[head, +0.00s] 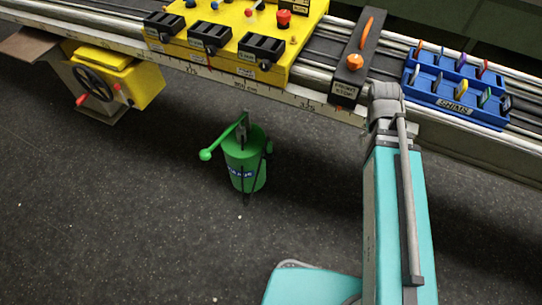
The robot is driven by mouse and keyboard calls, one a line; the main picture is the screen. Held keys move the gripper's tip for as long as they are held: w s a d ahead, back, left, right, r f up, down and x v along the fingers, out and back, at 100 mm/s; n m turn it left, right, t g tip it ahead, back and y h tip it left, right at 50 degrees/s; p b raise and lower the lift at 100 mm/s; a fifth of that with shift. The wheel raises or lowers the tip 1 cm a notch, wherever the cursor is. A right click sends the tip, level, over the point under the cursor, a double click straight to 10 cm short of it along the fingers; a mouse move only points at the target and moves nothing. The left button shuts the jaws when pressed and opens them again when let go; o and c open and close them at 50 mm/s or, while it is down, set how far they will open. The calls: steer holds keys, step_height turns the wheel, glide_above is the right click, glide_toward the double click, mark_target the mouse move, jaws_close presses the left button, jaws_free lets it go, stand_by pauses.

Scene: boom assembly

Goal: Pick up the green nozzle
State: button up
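A blue rack (470,118) with two rows of small upright pieces sits on the rail bench at the upper right. A small greenish piece (485,97) stands in its front row, towards the right. It may be the green nozzle, but it is too small to tell for sure. A yellow piece (461,88) stands to its left, and a dark piece (506,103) to its right. My teal arm link rises at the right, topped by a grey joint just left of and below the rack. I cannot make out my gripper's fingers.
A black holder (354,62) with an orange piece stands left of the rack. A yellow panel (272,30) with black slots is farther left. A green can (244,165) with a lever stands below the bench. A yellow box (125,80) with a handwheel hangs left.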

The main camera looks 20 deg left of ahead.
steer(key=w+a+f+n+t+h+b, duration=0.2)
steer(key=w+a+f+n+b, duration=0.2)
steer(key=a+f+n+b, duration=0.65)
steer(key=n+t+h+b, duration=0.1)
steer(key=n+t+b, duration=1.15)
steer(key=b, duration=2.25)
glide_toward(267, 148)
step_height(267, 148, up, 3)
steer(key=n+g, duration=0.3)
steer(key=n, duration=0.1)
steer(key=shift+s+a+t+b, duration=0.25)
steer(key=shift+s+a+b, duration=0.15)
steer(key=shift+s+a, duration=0.3)
steer(key=shift+w, duration=0.15)
steer(key=b+x, duration=0.3)
steer(key=x, duration=0.4)
steer(key=shift+w+d+f, duration=0.1)
steer(key=shift+w+f, duration=0.15)
steer(key=shift+f, duration=0.05)
steer(key=shift+w+d, duration=0.2)
steer(key=shift+w, duration=0.2)
steer(key=shift+f, duration=0.1)
